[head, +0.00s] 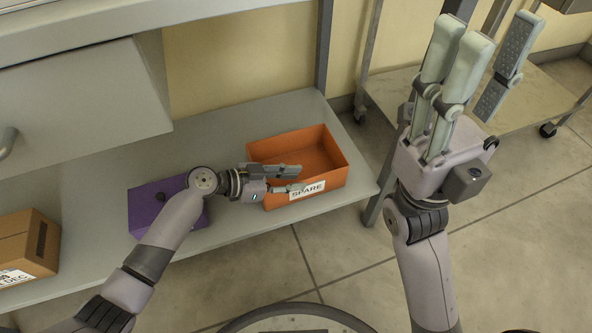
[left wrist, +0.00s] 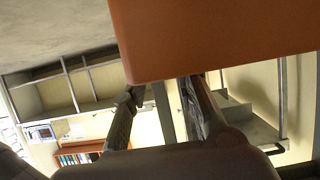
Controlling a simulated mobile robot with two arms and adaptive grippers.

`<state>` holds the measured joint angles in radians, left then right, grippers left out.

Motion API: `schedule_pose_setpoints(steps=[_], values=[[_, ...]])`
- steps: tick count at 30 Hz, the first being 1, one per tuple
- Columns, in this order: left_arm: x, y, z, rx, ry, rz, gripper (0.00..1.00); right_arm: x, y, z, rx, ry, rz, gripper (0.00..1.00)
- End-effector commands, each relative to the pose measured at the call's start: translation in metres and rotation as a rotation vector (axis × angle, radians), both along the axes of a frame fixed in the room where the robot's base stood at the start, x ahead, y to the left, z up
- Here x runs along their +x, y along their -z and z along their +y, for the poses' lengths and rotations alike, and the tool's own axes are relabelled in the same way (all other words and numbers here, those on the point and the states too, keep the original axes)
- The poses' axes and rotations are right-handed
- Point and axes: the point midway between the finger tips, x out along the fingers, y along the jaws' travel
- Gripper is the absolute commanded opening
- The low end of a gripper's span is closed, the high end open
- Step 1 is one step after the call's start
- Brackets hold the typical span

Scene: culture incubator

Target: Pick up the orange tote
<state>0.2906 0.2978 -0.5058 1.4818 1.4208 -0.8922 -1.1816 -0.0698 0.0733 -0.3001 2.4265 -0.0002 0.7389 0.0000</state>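The orange tote (head: 327,187) sits open-topped on the right end of the grey lower shelf, with a "SPARE" label on its front wall. My left gripper (head: 297,180) reaches over the tote's left front corner. Its two fingers are apart, one over the tote's inside and one near the front rim. In the left wrist view the tote's wall (left wrist: 220,40) fills the top, and the spread fingers (left wrist: 160,92) run up to its edge. I cannot tell whether they touch it. My right gripper (head: 486,45) is raised at the right, open and empty, fingers pointing up.
A purple box (head: 145,214) lies on the shelf (head: 95,175) left of the tote, partly behind my left arm. A brown cardboard box (head: 28,240) stands at far left. A grey drawer unit (head: 75,100) hangs above. A wheeled cart (head: 545,97) stands behind my right gripper.

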Motion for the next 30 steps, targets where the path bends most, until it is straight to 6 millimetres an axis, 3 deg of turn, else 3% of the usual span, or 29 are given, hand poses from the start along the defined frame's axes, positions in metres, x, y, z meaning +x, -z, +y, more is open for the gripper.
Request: schedule_pose_setpoints(steps=[7, 17, 30], values=[[0.009, 0.016, -0.034, -0.002, 0.001, 0.0, 0.27, -0.003, -0.006, 0.001, -0.003, 0.003, -0.055, 0.4], [0.011, 0.017, -0.039, 0.001, 0.001, 0.001, 0.26, -0.003, -0.01, 0.002, -0.005, 0.003, -0.062, 0.4], [0.011, 0.017, -0.039, 0.0, 0.001, 0.0, 0.0, -0.003, -0.01, 0.002, -0.005, 0.003, -0.063, 0.4]])
